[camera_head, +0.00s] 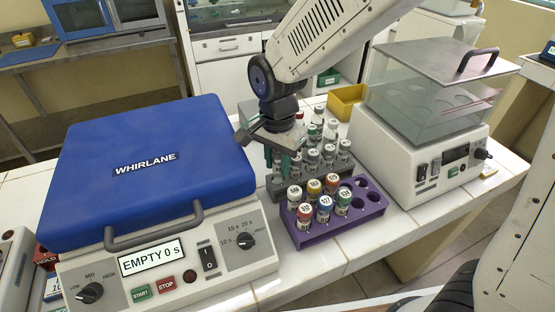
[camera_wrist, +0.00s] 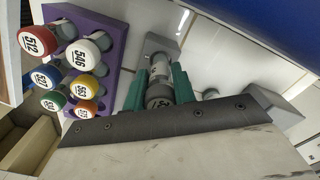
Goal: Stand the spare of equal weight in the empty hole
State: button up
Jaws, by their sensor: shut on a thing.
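My gripper (camera_head: 285,158) is over the left end of the grey rack (camera_head: 277,184). In the wrist view its green fingers (camera_wrist: 161,90) are shut on a tube with a grey cap (camera_wrist: 159,97); its number is not readable. In the head view my gripper largely hides this tube. I cannot tell whether the tube is clear of the rack. The purple rack (camera_head: 300,240) stands in front and holds several tubes with red, blue, green, white and yellow-orange caps. It has several empty holes (camera_head: 375,196) on its right side. The purple rack also shows in the wrist view (camera_wrist: 112,60).
A blue-lidded centrifuge (camera_head: 150,170), lid closed, stands left; its display reads EMPTY 0 s. Several grey- and white-capped tubes (camera_head: 328,152) stand in the grey rack. A white device with a clear cover (camera_head: 425,105) stands right. A yellow bin (camera_head: 347,100) is behind the racks.

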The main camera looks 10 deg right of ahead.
jog(key=shift+f, duration=0.1)
jog(key=shift+f, duration=0.7)
jog(key=o, duration=1.4)
jog(key=shift+f, duration=0.1)
jog(key=shift+r, duration=3.8)
